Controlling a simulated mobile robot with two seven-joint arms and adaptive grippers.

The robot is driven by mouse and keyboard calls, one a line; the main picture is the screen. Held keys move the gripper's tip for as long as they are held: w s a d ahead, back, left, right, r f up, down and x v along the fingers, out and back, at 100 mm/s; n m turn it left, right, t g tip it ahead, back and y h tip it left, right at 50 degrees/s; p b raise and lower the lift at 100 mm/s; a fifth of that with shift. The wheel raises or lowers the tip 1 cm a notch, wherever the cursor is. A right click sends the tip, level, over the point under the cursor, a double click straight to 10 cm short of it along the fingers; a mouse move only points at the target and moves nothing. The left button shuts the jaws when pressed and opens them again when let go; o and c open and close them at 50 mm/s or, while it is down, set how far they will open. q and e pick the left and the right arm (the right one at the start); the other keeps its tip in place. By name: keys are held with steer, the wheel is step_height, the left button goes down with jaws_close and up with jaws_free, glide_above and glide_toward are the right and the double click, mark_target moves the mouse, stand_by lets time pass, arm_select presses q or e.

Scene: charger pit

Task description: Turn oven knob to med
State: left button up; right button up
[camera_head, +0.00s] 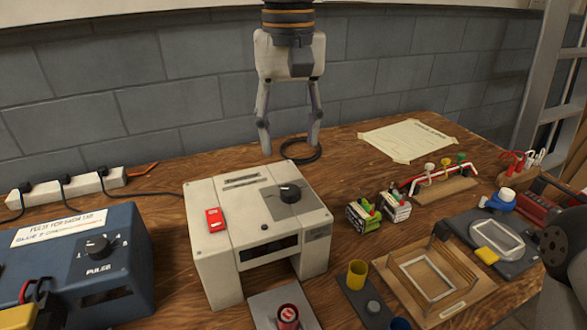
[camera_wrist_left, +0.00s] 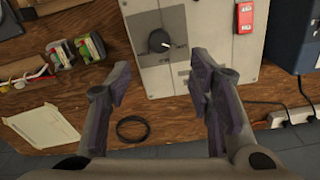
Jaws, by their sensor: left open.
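The oven appears to be the cream box (camera_head: 215,255) on the wooden table, with a slot in its front. A black knob (camera_head: 290,193) sits on a grey plate on its top; the knob also shows in the wrist view (camera_wrist_left: 159,41). The marks around the knob are too small to read, so I cannot tell its setting. My left gripper (camera_head: 289,150) points down behind the oven, open and empty, apart from the knob. In the wrist view its fingers (camera_wrist_left: 163,82) are spread wide, with the knob beyond the gap between them. My right gripper is not in view.
A red switch (camera_head: 214,219) is on the oven's top left. A blue box (camera_head: 80,260) with its own dial stands at left. A black ring (camera_head: 300,151) lies near my gripper.

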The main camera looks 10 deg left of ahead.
mark_target(290, 188)
arm_select(q)
step_height(290, 188, down, 10)
steer(key=shift+r, duration=0.2)
steer(key=shift+c, duration=0.6)
jaws_close()
